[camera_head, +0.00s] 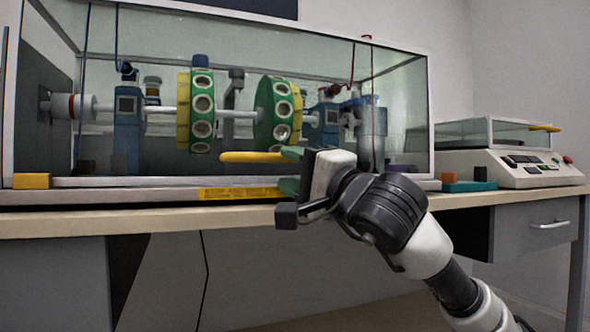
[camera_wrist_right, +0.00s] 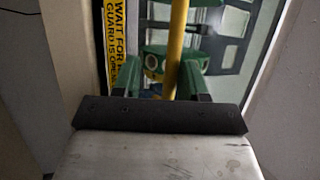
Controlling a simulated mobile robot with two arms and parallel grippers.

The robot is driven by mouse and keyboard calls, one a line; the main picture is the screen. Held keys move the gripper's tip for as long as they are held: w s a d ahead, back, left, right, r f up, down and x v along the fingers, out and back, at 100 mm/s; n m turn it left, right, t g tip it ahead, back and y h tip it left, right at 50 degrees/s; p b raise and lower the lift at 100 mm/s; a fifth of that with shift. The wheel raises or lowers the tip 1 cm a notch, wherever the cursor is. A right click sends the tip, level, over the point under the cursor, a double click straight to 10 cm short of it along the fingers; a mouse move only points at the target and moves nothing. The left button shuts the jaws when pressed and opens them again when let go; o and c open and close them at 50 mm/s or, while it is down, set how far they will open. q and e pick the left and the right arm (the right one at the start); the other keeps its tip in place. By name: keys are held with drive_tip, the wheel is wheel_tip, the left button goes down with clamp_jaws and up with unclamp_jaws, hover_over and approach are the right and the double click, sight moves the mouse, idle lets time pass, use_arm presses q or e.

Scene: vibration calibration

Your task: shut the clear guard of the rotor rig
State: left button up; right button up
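The rotor rig's clear guard (camera_head: 330,65) is a long box of see-through panels with pale edges; I cannot tell how far it stands open. A yellow bar handle (camera_head: 256,157) shows at its front, and also in the right wrist view (camera_wrist_right: 178,40). Inside is a shaft with two green-and-yellow rotor discs (camera_head: 202,110). My right gripper (camera_head: 290,171) is at the handle's right end. Its green fingers (camera_wrist_right: 160,78) are apart, with the yellow bar running between them, closer to one finger; contact is not clear. My left gripper is out of view.
A yellow warning label (camera_head: 240,193) is on the rig's front base edge. A yellow block (camera_head: 31,181) sits at its left end. A teal tray with small blocks (camera_head: 469,186) and a white instrument with a clear lid (camera_head: 520,168) stand on the bench (camera_head: 150,222) to the right.

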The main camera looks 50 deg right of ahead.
drive_tip(key=b+v, duration=0.5)
drive_tip(key=v, duration=0.5)
drive_tip(key=shift+s, duration=0.35)
drive_tip(key=shift+f, duration=0.15)
idle(0.3)
